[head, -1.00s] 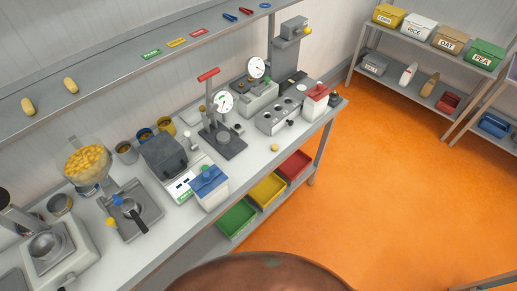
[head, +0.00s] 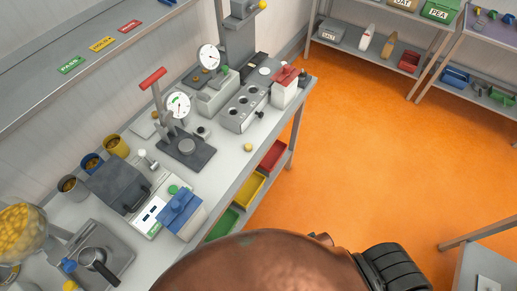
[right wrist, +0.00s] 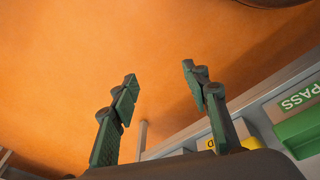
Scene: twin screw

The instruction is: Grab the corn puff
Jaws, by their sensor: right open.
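A small round yellow corn puff (head: 248,147) lies alone on the grey bench top, near its front edge, right of the gauge press. More yellow puffs (head: 14,232) fill a clear round hopper at the far left. My right gripper (right wrist: 158,88) shows in the right wrist view. Its two green-padded fingers are apart with nothing between them, above orange floor. The puff is not in the right wrist view, and the head view does not show this gripper's fingers. My left gripper is in neither view.
The gauge press (head: 182,148), a blue-lidded box (head: 180,214) and a red-lidded box (head: 285,86) stand on the bench. Red (head: 272,155), yellow (head: 247,190) and green (head: 222,223) bins sit below its front edge. Orange floor (head: 370,150) is open to the right.

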